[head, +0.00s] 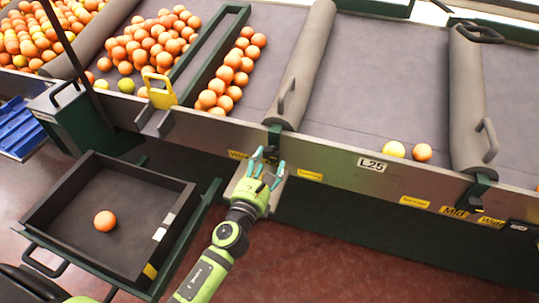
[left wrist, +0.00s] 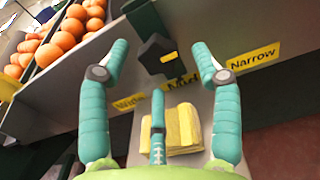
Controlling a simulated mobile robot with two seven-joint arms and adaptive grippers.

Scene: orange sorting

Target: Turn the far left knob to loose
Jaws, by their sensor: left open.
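A dark knob (left wrist: 156,50) with a small yellow mark is on the grey front panel in the left wrist view. Labels reading Wide (left wrist: 130,102), Mid (left wrist: 183,82) and Narrow (left wrist: 253,57) surround its lower side. The mark faces roughly towards Mid. My left gripper (head: 264,163) is open and empty in front of this panel, its teal fingers spread around the knob's area; contact cannot be told. In the head view the gripper partly covers the knob's place. No label reading loose can be made out. My right gripper is not in view.
A dark tray (head: 62,190) with one orange (head: 105,221) stands at the lower left. A yellow handle (head: 160,92) sits on the panel's left part. Another dark knob (head: 475,200) is at the right. A grey roller (head: 304,65) stands above my gripper. Red floor lies below.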

